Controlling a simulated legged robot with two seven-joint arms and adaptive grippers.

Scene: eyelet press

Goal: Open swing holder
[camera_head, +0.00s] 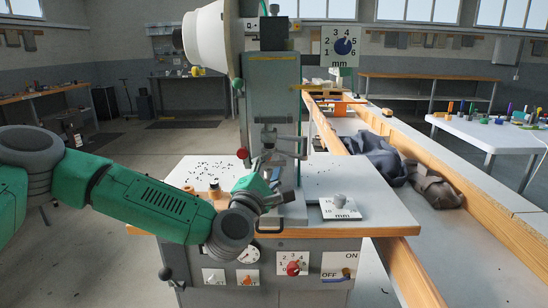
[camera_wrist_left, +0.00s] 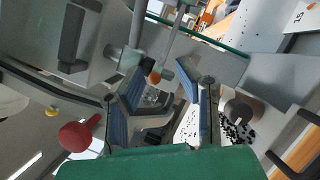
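The eyelet press (camera_head: 270,90) stands at the middle of the worktable in the head view. Its grey metal holder parts (camera_head: 268,140) are at the lower front of the press column, and I cannot clearly tell the swing holder from the metal around it. My left gripper (camera_head: 285,178) is just in front of these parts. In the left wrist view my left gripper (camera_wrist_left: 158,100) has its two blue-padded fingers apart. Grey metal press parts and a small orange knob (camera_wrist_left: 155,78) show between and beyond the fingers; contact cannot be told. My right gripper is not in view.
A red ball knob (camera_head: 242,153) sticks out left of the press; it also shows in the left wrist view (camera_wrist_left: 75,136). A wood-edged channel with dark cloth (camera_head: 378,160) runs at right.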

